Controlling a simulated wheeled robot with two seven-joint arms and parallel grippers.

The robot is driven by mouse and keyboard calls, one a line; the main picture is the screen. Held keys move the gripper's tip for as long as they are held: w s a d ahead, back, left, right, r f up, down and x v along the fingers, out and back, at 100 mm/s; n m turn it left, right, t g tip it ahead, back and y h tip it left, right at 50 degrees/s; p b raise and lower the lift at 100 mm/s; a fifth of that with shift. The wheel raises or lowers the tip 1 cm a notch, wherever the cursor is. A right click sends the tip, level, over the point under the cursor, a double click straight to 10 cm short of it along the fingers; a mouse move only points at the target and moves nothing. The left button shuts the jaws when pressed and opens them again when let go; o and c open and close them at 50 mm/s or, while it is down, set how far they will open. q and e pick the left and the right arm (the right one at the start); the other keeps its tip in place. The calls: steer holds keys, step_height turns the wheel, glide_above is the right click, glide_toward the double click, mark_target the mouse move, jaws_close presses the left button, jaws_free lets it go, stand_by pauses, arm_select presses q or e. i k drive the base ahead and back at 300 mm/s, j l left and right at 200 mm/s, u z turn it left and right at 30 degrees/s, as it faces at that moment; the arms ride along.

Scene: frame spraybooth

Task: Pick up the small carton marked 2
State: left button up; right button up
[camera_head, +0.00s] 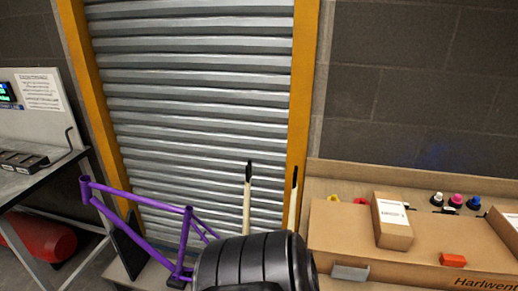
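A small brown carton (392,229) stands on top of a large flat carton at the right. It has a white label on its upper part, and the print is too small to read. A second small carton (509,224) with a pale label is cut off by the right edge. I cannot tell which one is marked 2. What looks like my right gripper (271,174) stands at the bottom middle behind a black ribbed part of my arm. Its two dark-tipped fingers point up, well apart, with nothing between them. It is left of the cartons and clear of them. My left gripper is not in view.
The large carton (330,238) bears an orange-red block (453,260). Several coloured-capped bottles (456,201) stand behind it. A purple bicycle frame (140,205) stands left of my gripper. A roller shutter (200,110) is behind, and a workbench (40,182) is at the far left.

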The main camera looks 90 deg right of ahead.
mark_target(393, 228)
steer(key=z, duration=3.65)
steer(key=l+z, duration=0.1)
steer(key=l, duration=0.1)
